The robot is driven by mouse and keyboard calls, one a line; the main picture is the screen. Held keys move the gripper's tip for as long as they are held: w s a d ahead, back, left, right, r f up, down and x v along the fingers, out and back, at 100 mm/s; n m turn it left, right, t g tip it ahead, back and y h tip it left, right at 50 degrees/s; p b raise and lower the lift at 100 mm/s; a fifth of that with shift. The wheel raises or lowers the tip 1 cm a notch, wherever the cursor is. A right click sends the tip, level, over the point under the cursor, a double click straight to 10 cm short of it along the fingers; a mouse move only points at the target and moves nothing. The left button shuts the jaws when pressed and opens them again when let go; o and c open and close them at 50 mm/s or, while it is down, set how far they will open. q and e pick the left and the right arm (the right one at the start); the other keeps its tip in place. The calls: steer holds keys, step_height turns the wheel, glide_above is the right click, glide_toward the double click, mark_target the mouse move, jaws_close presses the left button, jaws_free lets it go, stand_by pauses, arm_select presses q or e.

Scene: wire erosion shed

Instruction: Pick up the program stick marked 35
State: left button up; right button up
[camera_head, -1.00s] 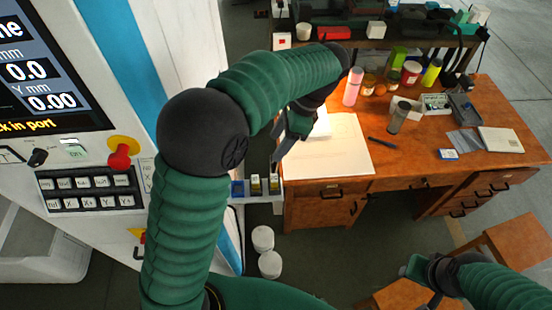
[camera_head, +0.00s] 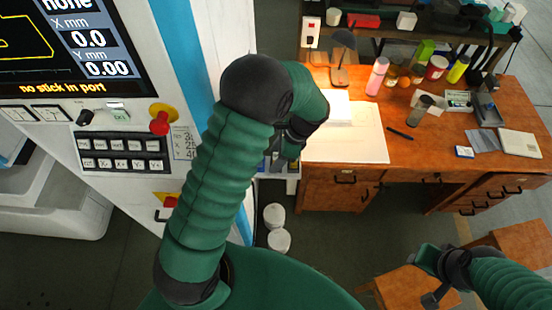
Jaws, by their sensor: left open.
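My left arm reaches across from the lower left. Its open gripper (camera_head: 275,160) points down over the small white stick holder (camera_head: 291,187) on the machine's side. My forearm and gripper hide most of the holder. The program sticks in it are almost fully covered, with only a bit of blue showing beside the fingers. I cannot read any number or make out the stick marked 35. I cannot tell whether the fingers touch a stick. My right gripper (camera_head: 431,274) is at the lower right, well away from the holder, its jaw state unclear.
The machine screen (camera_head: 65,45) reads "no stick in port". A red knob (camera_head: 160,122) sits below it. A wooden desk (camera_head: 410,150) with paper, bottles and a lamp stands right of the holder. Two white tubs (camera_head: 277,228) stand on the floor below.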

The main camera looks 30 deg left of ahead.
arm_select(q)
steer(key=shift+w+f, duration=0.1)
steer(key=shift+w, duration=0.1)
steer(key=shift+c, duration=1.8)
jaws_close()
